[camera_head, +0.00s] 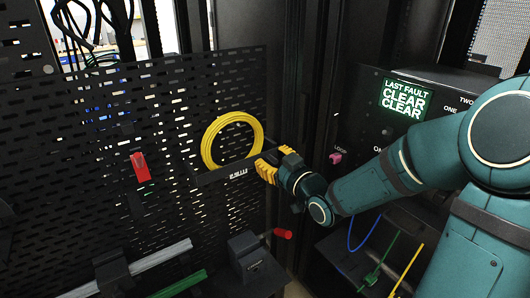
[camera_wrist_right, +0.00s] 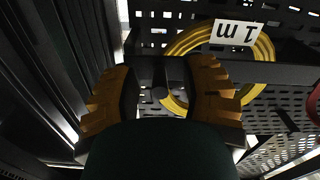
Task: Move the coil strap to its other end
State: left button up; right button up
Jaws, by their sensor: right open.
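A yellow coil (camera_head: 206,143) hangs against the black perforated panel. A dark bar (camera_head: 212,179), which looks like the coil strap, crosses the coil's lower part and carries a white label (camera_head: 238,174). In the right wrist view the coil (camera_wrist_right: 262,78), the dark bar (camera_wrist_right: 292,74) and the label (camera_wrist_right: 236,33) also show. My right gripper (camera_head: 267,165) has yellow fingers and is at the bar's right end. In the wrist view its fingers (camera_wrist_right: 163,78) are apart, with a small dark knob between them. Whether they touch it I cannot tell. My left gripper is out of view.
A red clip (camera_head: 140,167) sits on the panel at left. A black block (camera_head: 250,262) with a red handle (camera_head: 283,233) stands below. The unit at right has a lit display (camera_head: 405,99) and a pink plug (camera_head: 336,158). Blue, green and yellow cables hang below it.

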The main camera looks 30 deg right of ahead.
dwell(0.3)
grip_shut()
jog(key=shift+s, duration=0.1)
